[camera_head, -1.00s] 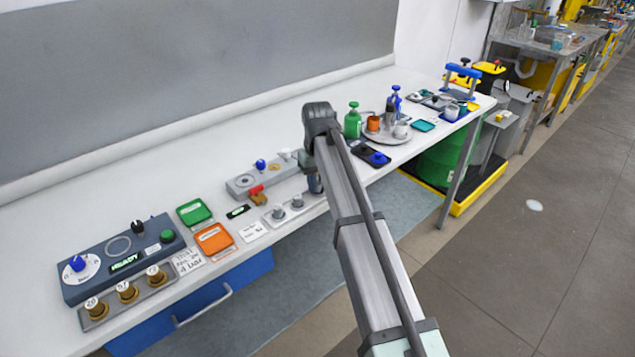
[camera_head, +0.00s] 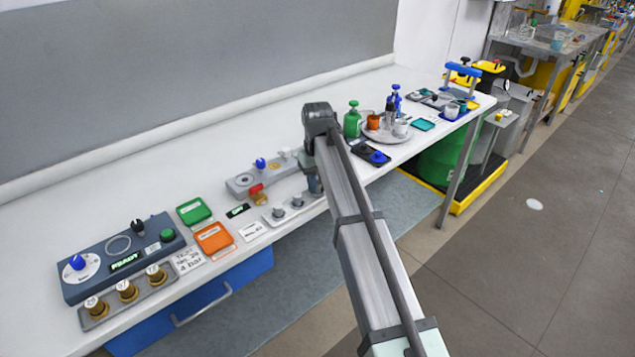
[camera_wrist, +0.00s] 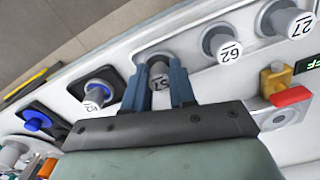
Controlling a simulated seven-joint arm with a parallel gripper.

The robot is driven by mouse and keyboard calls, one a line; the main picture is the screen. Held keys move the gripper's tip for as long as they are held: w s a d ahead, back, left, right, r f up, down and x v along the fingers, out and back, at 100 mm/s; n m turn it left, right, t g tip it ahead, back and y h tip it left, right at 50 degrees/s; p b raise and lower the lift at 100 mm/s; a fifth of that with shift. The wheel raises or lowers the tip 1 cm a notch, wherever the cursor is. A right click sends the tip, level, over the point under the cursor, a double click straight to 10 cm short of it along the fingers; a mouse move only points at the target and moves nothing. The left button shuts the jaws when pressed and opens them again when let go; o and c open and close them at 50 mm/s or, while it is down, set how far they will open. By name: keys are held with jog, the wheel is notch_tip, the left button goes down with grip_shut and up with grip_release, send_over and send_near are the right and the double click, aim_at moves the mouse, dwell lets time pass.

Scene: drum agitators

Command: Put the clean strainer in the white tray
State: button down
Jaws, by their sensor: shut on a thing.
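My gripper (camera_wrist: 158,85) is shut on a small grey cylinder marked 57 (camera_wrist: 158,70), which looks like a strainer. It stands over the third place of a pale tray (camera_wrist: 190,75); I cannot tell whether its base touches the tray. Similar grey cylinders marked 62 (camera_wrist: 226,48) and 27 (camera_wrist: 295,22) stand in the same tray to the right. In the head view they stand in the pale tray (camera_head: 287,214), and my arm hides most of the held one. No mark of cleanness is legible.
Left of the held cylinder in the wrist view are a grey cylinder on a dark base (camera_wrist: 98,92) and a blue knob on a dark tray (camera_wrist: 38,120). A red-handled valve (camera_wrist: 290,97) stands at right. Orange (camera_head: 213,238) and green (camera_head: 194,211) trays lie further left on the bench.

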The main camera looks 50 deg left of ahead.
jog(key=shift+f, duration=0.2)
dwell(0.6)
jog(key=c, duration=0.8)
grip_release()
jog(key=shift+c, duration=0.2)
jog(key=o, duration=0.3)
jog(key=shift+r, duration=0.3)
jog(key=shift+r, duration=0.9)
jog(key=shift+r, duration=0.2)
